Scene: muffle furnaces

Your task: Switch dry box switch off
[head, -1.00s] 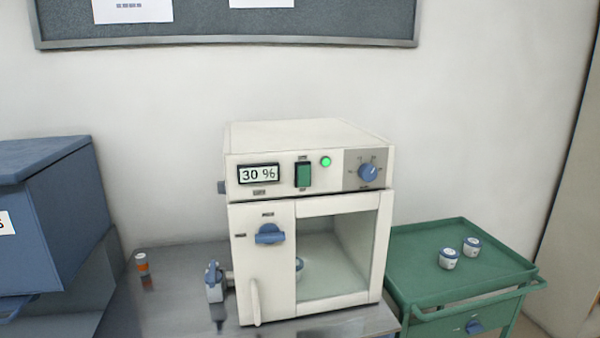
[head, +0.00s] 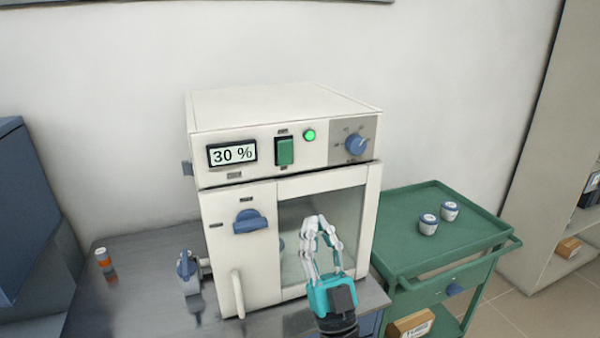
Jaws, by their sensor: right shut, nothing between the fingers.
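The dry box (head: 260,190) is a white cabinet on a grey bench, with its door closed. Its green rocker switch (head: 285,151) sits on the upper front panel, between the display (head: 232,154) reading 30 % and a lit green lamp (head: 309,135). My right gripper (head: 318,222) is shut and empty. It is in front of the door's glass pane, below and a little right of the switch, apart from it. It hides part of the window. My left gripper is not in view.
A blue knob (head: 356,144) is at the panel's right, and a blue door latch (head: 250,221) is below the display. A valve (head: 188,270) stands left of the box. A green cart (head: 440,240) with two small jars (head: 429,224) is at right.

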